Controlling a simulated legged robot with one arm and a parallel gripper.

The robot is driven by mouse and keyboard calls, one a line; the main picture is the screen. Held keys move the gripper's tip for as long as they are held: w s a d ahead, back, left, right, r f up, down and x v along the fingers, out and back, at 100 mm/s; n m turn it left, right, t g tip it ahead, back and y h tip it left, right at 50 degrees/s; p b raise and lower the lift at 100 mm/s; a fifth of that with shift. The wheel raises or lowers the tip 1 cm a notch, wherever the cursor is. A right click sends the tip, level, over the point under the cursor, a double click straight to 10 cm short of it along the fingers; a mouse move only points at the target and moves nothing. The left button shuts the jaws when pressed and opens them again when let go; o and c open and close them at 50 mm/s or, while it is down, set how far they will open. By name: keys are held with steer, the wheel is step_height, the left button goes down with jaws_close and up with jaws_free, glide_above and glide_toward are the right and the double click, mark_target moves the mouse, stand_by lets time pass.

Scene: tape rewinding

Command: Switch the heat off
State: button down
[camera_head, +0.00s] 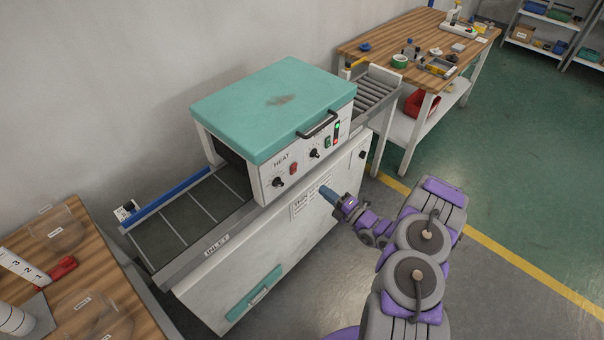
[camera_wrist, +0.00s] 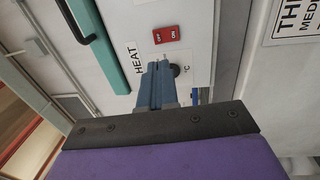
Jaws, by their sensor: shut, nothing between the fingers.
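The heat switch is a small red rocker (camera_head: 293,168) on the white front panel of the teal-lidded machine, beside the word HEAT. In the wrist view the red rocker (camera_wrist: 165,34) shows two marked halves, the right one reading ON. A black knob (camera_head: 278,183) sits left of it in the head view; in the wrist view the knob (camera_wrist: 175,70) is partly hidden by my fingers. My gripper (camera_head: 325,189) is shut and empty, in front of the machine. In the wrist view its blue fingertips (camera_wrist: 156,64) appear just below the rocker, apart from it.
A second knob (camera_head: 314,154), a green switch (camera_head: 327,142) and green and red lights (camera_head: 336,131) share the panel. A black handle (camera_head: 317,125) sticks out from the teal lid (camera_head: 270,100). The inlet conveyor (camera_head: 190,220) runs left. The floor on the right is clear.

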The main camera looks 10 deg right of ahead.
mark_target(295, 167)
steer(key=b+x, duration=0.2)
steer(key=x, duration=0.9)
steer(key=shift+w+a, duration=0.1)
steer(key=shift+w, duration=0.1)
steer(key=shift+w+a+r, duration=0.1)
steer(key=shift+r, duration=0.05)
steer(key=shift+w+a+r+g+h+p, duration=0.1)
steer(key=shift+w+r+g+h+p, duration=0.2)
steer(key=shift+p, duration=0.35)
steer(key=shift+s, duration=0.25)
